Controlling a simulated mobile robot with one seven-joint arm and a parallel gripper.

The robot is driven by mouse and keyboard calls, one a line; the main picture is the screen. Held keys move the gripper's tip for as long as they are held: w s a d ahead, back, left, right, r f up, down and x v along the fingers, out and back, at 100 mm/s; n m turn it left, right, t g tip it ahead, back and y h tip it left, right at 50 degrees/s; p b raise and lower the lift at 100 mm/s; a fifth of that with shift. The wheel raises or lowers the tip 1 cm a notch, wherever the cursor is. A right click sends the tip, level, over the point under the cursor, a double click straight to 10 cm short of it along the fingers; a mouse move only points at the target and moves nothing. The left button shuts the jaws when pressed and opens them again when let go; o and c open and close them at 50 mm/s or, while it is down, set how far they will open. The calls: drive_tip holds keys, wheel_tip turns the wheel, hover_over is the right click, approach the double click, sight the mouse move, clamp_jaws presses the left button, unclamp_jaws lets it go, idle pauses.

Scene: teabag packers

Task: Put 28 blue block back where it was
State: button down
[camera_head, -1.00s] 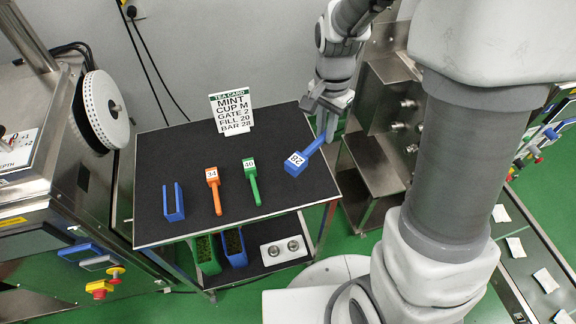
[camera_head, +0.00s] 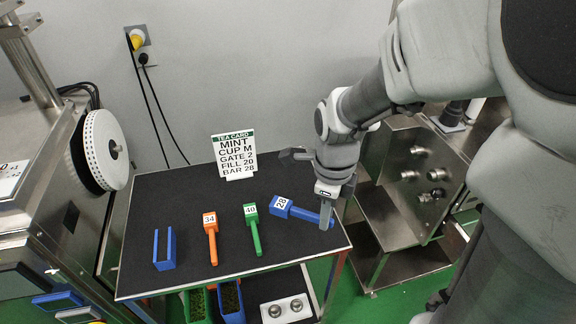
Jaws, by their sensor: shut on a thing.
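The blue block (camera_head: 281,206) labelled 28 is at the right side of the dark tabletop, its handle pointing right and slightly toward the front. My gripper (camera_head: 326,217) points down at the handle's far end and is shut on it. The fingers partly hide the handle. I cannot tell whether the block rests on the tabletop or hangs just above it. The green block (camera_head: 250,211) labelled 40 and the orange block (camera_head: 209,219) labelled 34 lie to its left, handles toward the front. A blue U-shaped holder (camera_head: 164,251) stands at the front left.
The dark table (camera_head: 160,205) has free room at its back left. A tea card (camera_head: 234,157) reading BAR 28 stands at the back. A steel stand (camera_head: 405,240) is close on the right, and a machine with a white reel (camera_head: 104,150) is on the left. Cups and bins sit below.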

drive_tip(key=shift+s+f+m, duration=0.3)
drive_tip(key=shift+m, duration=0.3)
drive_tip(key=shift+w+a+f+b, duration=0.1)
drive_tip(key=shift+w+f+b, duration=0.2)
drive_tip(key=w+f, duration=0.2)
drive_tip(key=w, duration=0.1)
drive_tip(key=w+f, duration=0.2)
drive_tip(key=w, duration=0.2)
drive_tip(key=w+a+f+b, duration=0.1)
drive_tip(key=w+f, duration=0.1)
drive_tip(key=w, duration=0.2)
drive_tip(key=shift+a+f, duration=0.1)
drive_tip(key=shift+f, duration=0.1)
drive_tip(key=shift+f+b, duration=0.45)
drive_tip(key=shift+f, duration=1.55)
drive_tip(key=shift+f, duration=0.1)
drive_tip(key=shift+f, duration=0.15)
drive_tip(key=c, duration=0.9)
unclamp_jaws()
drive_tip(key=shift+o, duration=0.2)
drive_tip(key=shift+r, duration=0.2)
